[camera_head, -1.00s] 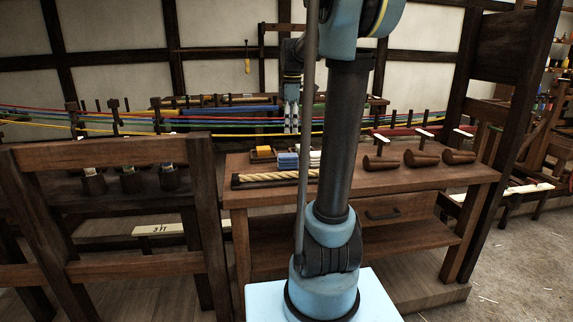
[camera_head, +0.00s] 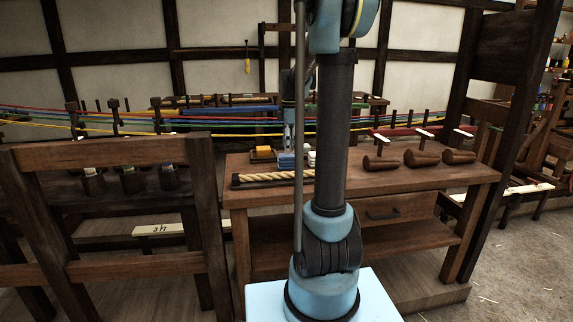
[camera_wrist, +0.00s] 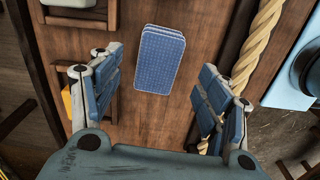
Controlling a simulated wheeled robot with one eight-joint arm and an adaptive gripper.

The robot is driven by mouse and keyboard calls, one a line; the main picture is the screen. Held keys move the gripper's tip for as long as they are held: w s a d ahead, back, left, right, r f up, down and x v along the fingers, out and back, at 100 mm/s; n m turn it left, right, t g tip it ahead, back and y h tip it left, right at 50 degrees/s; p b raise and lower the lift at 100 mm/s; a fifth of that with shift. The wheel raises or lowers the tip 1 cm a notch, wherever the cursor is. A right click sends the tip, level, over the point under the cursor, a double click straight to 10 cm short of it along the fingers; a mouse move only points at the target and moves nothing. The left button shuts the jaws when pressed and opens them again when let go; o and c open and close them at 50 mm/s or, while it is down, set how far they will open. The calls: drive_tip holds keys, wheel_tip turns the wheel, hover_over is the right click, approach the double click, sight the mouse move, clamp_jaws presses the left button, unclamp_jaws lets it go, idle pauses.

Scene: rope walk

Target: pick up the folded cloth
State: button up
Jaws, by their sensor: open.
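The folded cloth (camera_wrist: 160,62) is a flat blue rectangle in the upper middle of the wrist view. In the head view the blue cloth (camera_head: 287,161) lies on the wooden bench, beyond the rope. My gripper (camera_wrist: 158,70) is open and points down, its padded fingers spread wide to the left and right of the cloth's line in the wrist view. Nothing is between the fingers in a grip. In the head view my gripper (camera_head: 288,142) is just above the cloth; the exact gap is hard to tell.
A thick rope piece (camera_wrist: 255,40) in a dark tray lies right of the cloth in the wrist view. A yellow item (camera_head: 263,152) in a holder is on the other side. White items (camera_head: 312,158) stand close by. Wooden mallets (camera_head: 420,158) lie at the bench's right.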

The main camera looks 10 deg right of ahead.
sight(288, 160)
drive_tip(key=shift+w+a+f, duration=0.1)
drive_tip(key=shift+a+f, duration=0.1)
drive_tip(key=shift+f, duration=1.65)
drive_tip(key=shift+w+a+f, duration=0.1)
drive_tip(key=shift+a+f, duration=0.05)
drive_tip(key=shift+f, duration=1.65)
drive_tip(key=c, duration=1.2)
